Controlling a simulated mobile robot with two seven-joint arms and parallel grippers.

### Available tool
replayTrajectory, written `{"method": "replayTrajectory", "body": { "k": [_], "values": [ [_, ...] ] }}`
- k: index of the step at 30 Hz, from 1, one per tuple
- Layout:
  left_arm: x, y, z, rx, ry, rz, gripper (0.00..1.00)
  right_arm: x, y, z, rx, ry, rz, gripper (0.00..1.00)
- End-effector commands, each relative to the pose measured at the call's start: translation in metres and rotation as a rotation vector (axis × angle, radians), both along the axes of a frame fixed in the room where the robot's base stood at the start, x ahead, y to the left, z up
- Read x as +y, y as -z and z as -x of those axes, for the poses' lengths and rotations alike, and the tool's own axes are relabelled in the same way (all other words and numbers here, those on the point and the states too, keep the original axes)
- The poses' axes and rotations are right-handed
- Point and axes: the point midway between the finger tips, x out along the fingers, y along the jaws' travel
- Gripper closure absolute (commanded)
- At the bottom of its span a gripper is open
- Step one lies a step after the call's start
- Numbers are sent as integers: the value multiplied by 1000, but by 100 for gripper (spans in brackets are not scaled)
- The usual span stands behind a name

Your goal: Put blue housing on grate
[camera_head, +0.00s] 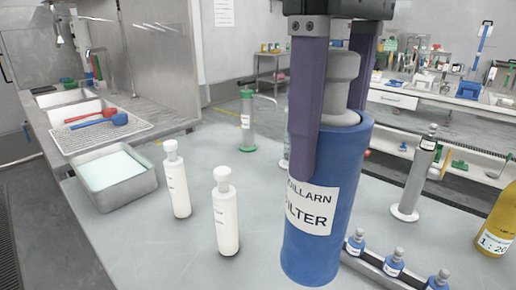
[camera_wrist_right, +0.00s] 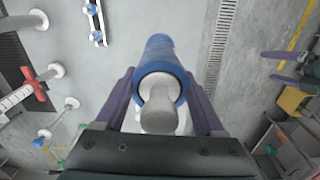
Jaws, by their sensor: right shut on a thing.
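The blue housing (camera_head: 343,175) is a blue cylinder with a white label reading "FILTER" and a grey knobbed top. My right gripper (camera_head: 325,140) is shut on its upper part, with purple fingers on either side; the housing is upright in the head view. The right wrist view shows the housing (camera_wrist_right: 158,55) and its grey top between the fingers. The grate (camera_head: 82,139) is a pale perforated panel beside the sinks at left, with a red and a blue tool lying on it. My left gripper (camera_wrist_right: 283,66) shows at the right edge of the wrist view, fingers apart and empty.
Two white bottles (camera_head: 177,185) stand on the table left of the housing. A metal tray of pale liquid (camera_head: 112,175) sits in front of the grate. A rack of small blue-capped bottles (camera_head: 392,262), a metal cylinder (camera_head: 413,180) and a yellow bottle (camera_head: 499,222) stand at right.

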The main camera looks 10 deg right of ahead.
Motion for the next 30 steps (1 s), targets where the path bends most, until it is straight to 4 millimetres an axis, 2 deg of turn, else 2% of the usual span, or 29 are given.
{"method": "replayTrajectory", "body": {
  "k": [1, 9, 16, 21, 30],
  "values": [
    [0, -6, 0, 0, 1, -1, 0, -3, -10, -1, -7, 19, 4, 100],
    [2, -36, 0, 0, 5, -9, 0, -36, -51, 5, -26, 280, 12, 100],
    [3, -52, 0, 0, 6, -9, 0, -58, -71, 16, -14, 490, 5, 100],
    [2, -60, 0, 0, 6, -9, 0, -68, -81, 23, 0, 603, -2, 100],
    [1, -92, 0, 0, 2, -3, 0, -66, -110, 28, 4, 595, -3, 100]
  ]
}}
